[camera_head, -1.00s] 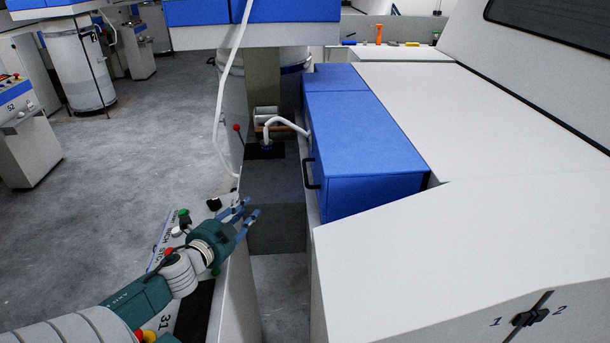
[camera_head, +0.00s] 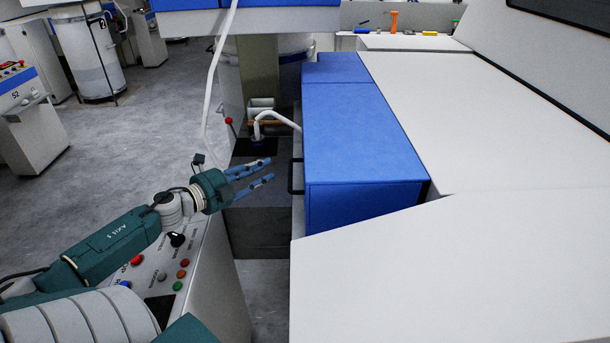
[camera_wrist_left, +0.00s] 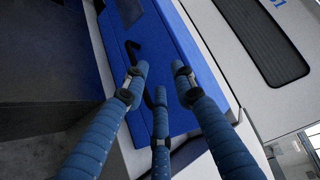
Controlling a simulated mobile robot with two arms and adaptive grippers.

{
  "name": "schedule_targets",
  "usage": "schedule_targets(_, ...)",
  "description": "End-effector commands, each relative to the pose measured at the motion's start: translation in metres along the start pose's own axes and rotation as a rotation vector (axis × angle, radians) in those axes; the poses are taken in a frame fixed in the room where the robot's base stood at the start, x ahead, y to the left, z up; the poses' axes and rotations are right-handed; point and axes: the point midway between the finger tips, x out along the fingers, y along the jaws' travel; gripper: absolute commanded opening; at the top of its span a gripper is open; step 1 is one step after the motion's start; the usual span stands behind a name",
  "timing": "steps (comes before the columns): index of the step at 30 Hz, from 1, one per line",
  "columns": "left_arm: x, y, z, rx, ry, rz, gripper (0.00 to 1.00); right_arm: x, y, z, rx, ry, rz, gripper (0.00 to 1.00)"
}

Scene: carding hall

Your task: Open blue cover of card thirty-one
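The blue cover (camera_head: 365,135) is a long blue box-shaped panel along the left side of the white machine. It looks closed. Its black handle (camera_head: 294,176) is on the side facing the aisle. In the left wrist view the blue cover (camera_wrist_left: 165,65) and the dark curved handle (camera_wrist_left: 132,52) show beyond the fingers. My left gripper (camera_head: 268,172) is open and empty, a short way left of the handle, with its blue fingers pointing toward it. In the left wrist view the spread fingers (camera_wrist_left: 155,88) appear apart from the handle. My right gripper is not in view.
A control panel (camera_head: 165,275) with buttons stands beneath my left arm. A white hose (camera_head: 213,100) hangs near the gripper, and a red-knobbed lever (camera_head: 229,122) stands behind. Tools, including an orange one (camera_head: 394,21), lie on the far ledge. Grey floor (camera_head: 130,150) is open at left.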

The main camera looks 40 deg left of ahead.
Motion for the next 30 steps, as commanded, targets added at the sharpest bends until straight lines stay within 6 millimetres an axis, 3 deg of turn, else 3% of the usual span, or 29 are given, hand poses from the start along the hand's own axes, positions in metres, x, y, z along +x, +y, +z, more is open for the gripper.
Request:
schedule_targets(1,0.001,0.012,-0.002,-0.001,-0.001,0.001,0.26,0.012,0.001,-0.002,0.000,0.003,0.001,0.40)
schedule_targets(4,0.003,0.025,-0.003,-0.002,-0.001,0.001,0.26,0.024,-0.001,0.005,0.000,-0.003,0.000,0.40)
schedule_targets(9,0.006,0.048,-0.007,-0.002,-0.001,0.001,0.26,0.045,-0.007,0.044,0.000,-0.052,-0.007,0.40)
schedule_targets(13,0.009,0.062,-0.009,-0.002,-0.001,0.000,0.26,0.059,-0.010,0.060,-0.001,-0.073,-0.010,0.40)
schedule_targets(17,0.010,0.073,-0.010,-0.002,-0.001,0.000,0.26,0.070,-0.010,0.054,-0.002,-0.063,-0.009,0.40)
schedule_targets(22,0.017,0.071,-0.010,-0.002,-0.001,-0.002,0.26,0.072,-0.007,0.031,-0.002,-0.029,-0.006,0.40)
schedule_targets(30,0.055,0.070,-0.009,0.000,-0.002,-0.004,0.26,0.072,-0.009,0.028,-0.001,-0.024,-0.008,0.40)
